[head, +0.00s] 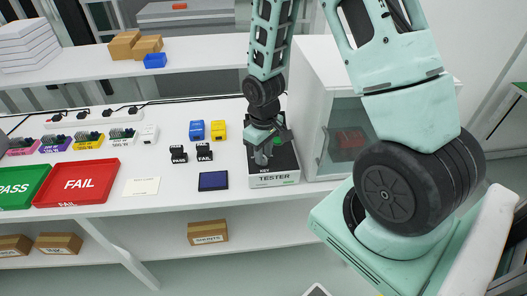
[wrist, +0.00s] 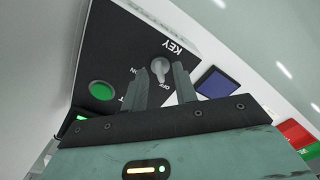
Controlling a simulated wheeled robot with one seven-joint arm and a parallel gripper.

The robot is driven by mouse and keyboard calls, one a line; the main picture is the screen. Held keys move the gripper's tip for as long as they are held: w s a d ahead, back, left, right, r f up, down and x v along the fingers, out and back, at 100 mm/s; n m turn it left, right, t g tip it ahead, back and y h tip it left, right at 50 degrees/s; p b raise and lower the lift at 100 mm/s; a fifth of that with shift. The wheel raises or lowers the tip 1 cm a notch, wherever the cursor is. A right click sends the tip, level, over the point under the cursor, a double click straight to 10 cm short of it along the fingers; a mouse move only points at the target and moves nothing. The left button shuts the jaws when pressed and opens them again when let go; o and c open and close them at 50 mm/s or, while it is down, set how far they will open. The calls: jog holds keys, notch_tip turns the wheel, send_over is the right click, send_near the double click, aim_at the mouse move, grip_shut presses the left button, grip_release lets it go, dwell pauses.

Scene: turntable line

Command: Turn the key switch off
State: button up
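The tester box (head: 284,178) stands at the right part of the bench, white with a black top. In the wrist view, its black panel (wrist: 125,50) carries the grey key switch (wrist: 160,69), with KEY, OFF and ON printed around it upside down. Which mark the knob points to I cannot tell for sure. A round green button (wrist: 101,91) sits left of the switch. My gripper (head: 262,152) is over the tester from above and hides the switch in the head view. In the wrist view its two fingers (wrist: 161,70) are apart, with the knob showing between their tips. Contact is unclear.
A white cabinet (head: 318,85) with a glass door stands right beside the tester. A dark blue pad (head: 213,181), PASS and FAIL blocks (head: 204,152), and blue and yellow blocks (head: 218,130) lie to the left. A red FAIL tray (head: 100,172) and green PASS tray (head: 22,188) are farther left.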

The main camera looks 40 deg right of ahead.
grip_shut()
jog(key=shift+m, duration=0.6)
grip_release()
jog(key=shift+r, duration=0.15)
